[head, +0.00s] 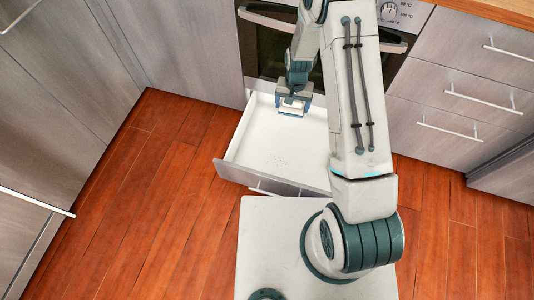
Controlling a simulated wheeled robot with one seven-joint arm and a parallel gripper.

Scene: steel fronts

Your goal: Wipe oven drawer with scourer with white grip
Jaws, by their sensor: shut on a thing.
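The oven drawer (252,140) is pulled out below the oven, with a white inside and a grey front. A patch of small faint specks (277,160) lies on its floor, left of my arm. My gripper (292,107) points down into the back of the drawer and is shut on the scourer. Only a little of the scourer shows, pale and small between the fingers; I cannot tell whether it touches the drawer floor. My arm hides the drawer's right side.
The oven (271,50) with its handle stands behind the drawer, partly behind my arm. Grey cabinets (180,45) stand to the left, and a stack of shut drawers (455,100) with bar handles stands to the right. The wooden floor (150,210) is clear on the left.

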